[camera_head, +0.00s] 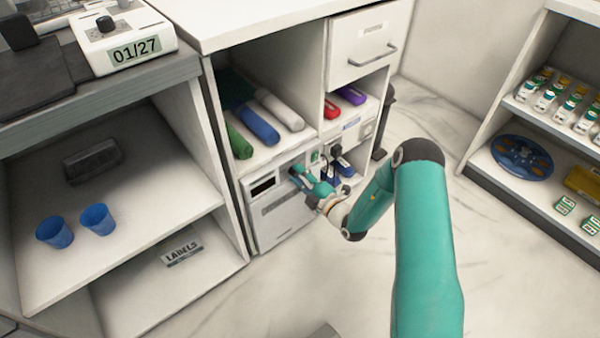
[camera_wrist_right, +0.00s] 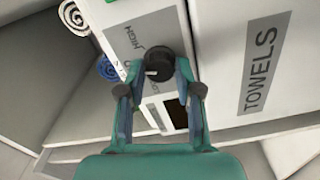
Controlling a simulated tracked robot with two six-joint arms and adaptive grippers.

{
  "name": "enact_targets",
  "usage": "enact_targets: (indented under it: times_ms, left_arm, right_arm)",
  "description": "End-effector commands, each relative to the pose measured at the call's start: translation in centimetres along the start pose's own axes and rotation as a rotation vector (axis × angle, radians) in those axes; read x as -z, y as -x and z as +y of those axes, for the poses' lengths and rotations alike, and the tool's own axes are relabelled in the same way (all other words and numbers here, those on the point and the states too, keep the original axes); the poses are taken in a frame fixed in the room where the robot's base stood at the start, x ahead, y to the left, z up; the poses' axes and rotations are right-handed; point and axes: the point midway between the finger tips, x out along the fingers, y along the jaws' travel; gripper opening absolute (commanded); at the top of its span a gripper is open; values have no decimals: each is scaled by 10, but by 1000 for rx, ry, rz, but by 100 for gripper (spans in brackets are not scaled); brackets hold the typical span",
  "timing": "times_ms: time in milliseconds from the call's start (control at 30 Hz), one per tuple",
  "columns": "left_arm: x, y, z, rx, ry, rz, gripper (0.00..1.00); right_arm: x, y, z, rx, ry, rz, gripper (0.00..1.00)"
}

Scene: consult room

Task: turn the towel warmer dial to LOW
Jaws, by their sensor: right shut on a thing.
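The towel warmer (camera_head: 270,222) is a white box with a dark display, low in the cabinet at the centre of the head view. In the right wrist view its grey panel (camera_wrist_right: 125,40) carries a black round dial (camera_wrist_right: 158,60) with a pale pointer mark at its lower left. The word HIGH shows beside the dial; other lettering is partly hidden. My right gripper (camera_wrist_right: 158,78) is shut on the dial, one finger on each side. In the head view my right gripper (camera_head: 308,182) hides the dial. My left gripper is in no view.
A TOWELS label (camera_wrist_right: 262,65) marks the white front beside the panel. Rolled towels (camera_head: 258,124) lie on the shelf above. Blue cups (camera_head: 97,219) stand on the left shelf. A right-hand shelf unit (camera_head: 525,118) holds bottles. Marbled floor between is clear.

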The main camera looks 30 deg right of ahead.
Motion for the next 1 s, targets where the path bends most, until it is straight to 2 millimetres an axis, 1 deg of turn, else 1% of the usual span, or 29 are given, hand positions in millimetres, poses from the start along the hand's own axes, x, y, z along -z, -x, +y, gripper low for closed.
enact_targets:
  times_ms: [33, 300, 1000]
  left_arm:
    - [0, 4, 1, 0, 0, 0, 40]
    - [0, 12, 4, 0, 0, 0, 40]
    - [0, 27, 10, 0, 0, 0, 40]
  right_arm:
    - [3, 1, -2, 10, 40, 4, 0]
    - [3, 1, -4, 10, 296, 7, 0]
    - [3, 1, -9, 11, 956, 14, 0]
